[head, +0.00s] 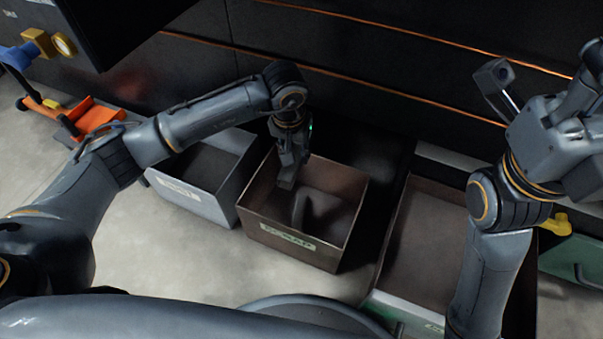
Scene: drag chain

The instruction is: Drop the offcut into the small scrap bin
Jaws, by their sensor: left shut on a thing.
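The brown open-topped bin (290,252) stands in the middle of the head view, with a pale label that seems to read "SCRAP". My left gripper (288,172) points down over its left half, near the rim. It is shut on a small grey piece (286,184), apparently the offcut, mostly hidden by the fingers. A dark rounded shape lies below it inside the bin; I cannot tell whether it is a shadow or an object. My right gripper (496,82) seems to be at the upper right, far from the bin, its fingers unclear.
A grey labelled bin (188,197) stands directly left of the brown one. A larger brown tray (425,225) lies to the right, partly behind my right arm. An orange tool (85,115) lies at the far left. A dark wall rises behind the bins.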

